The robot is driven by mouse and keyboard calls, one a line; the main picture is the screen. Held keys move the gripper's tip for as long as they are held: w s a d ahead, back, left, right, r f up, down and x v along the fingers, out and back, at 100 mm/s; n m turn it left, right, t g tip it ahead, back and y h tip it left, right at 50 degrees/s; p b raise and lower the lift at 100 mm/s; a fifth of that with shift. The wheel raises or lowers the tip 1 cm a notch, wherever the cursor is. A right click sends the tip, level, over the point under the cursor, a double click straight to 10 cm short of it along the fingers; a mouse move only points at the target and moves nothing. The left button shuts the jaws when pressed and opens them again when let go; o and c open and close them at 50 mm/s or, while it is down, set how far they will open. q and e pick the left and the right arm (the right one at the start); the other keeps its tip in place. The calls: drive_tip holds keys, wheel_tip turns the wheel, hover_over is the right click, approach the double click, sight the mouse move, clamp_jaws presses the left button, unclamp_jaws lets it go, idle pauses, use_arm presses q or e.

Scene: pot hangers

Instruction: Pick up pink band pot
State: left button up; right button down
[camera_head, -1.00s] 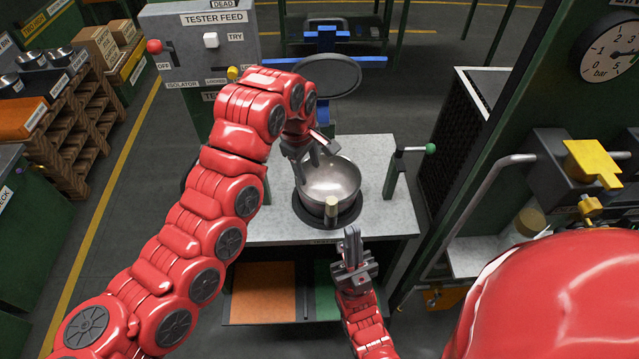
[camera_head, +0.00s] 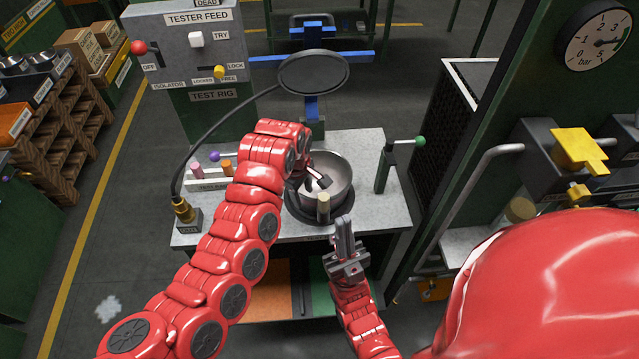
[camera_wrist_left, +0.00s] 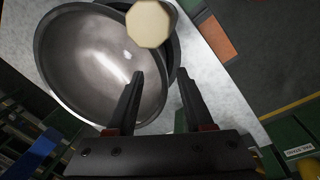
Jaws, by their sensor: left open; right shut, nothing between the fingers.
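A grey metal pot (camera_head: 339,172) with a cream knob-ended handle (camera_head: 323,207) sits on a dark round ring on the test bench. No pink band shows on it. My left gripper (camera_head: 318,183) is open at the pot, partly hidden by my arm. In the left wrist view, the gripper (camera_wrist_left: 160,74) has one finger over the inside of the pot (camera_wrist_left: 85,60) and the other beyond its rim. The handle end (camera_wrist_left: 148,24) is ahead of the fingers. Whether they touch the pot cannot be told. My right gripper (camera_head: 343,226) is shut and empty near the bench's front edge.
On the bench (camera_head: 375,215), a green-knobbed lever post (camera_head: 385,165) stands right of the pot. A brass hose fitting (camera_head: 184,212) and coloured pegs (camera_head: 227,168) stand left. A round dark plate (camera_head: 314,73) is behind, on a blue frame.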

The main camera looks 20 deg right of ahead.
sight(306, 211)
use_arm(q)
drive_tip(key=shift+f+p, duration=0.45)
drive_tip(key=shift+f, duration=0.05)
drive_tip(key=f, duration=0.1)
drive_tip(key=f+p, duration=0.1)
drive_tip(key=f, duration=0.1)
drive_tip(key=shift+d+f+p, duration=0.3)
drive_tip(key=shift+f+p, duration=0.05)
drive_tip(key=shift+f, duration=0.05)
drive_tip(key=shift+w+f, duration=0.15)
drive_tip(key=shift+f, duration=0.2)
clamp_jaws()
idle(0.6)
